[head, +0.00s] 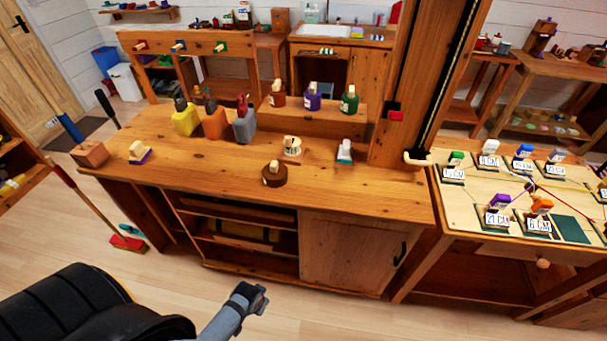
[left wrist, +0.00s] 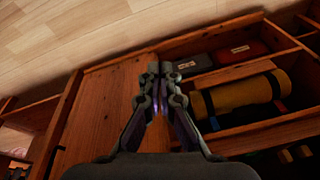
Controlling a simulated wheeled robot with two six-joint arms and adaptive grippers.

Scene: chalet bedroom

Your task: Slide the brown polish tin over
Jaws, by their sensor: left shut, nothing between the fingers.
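The brown polish tin (head: 274,178) is a low, dark brown round tin with a pale block on top. It stands near the front edge of the wooden workbench (head: 345,183). My left gripper (head: 258,291) is in front of the bench, well below its top and apart from the tin. In the left wrist view my left gripper (left wrist: 161,68) has its fingers together, with nothing between them, in front of the bench's lower part. The tin does not show in that view. My right gripper is in neither view.
A cream tin (head: 292,151) stands just behind the brown one. Yellow (head: 185,121), orange (head: 214,124) and grey (head: 245,128) bottles stand farther back. A green-labelled block (head: 345,152) is to the right. The open shelf holds a yellow roll (left wrist: 235,97).

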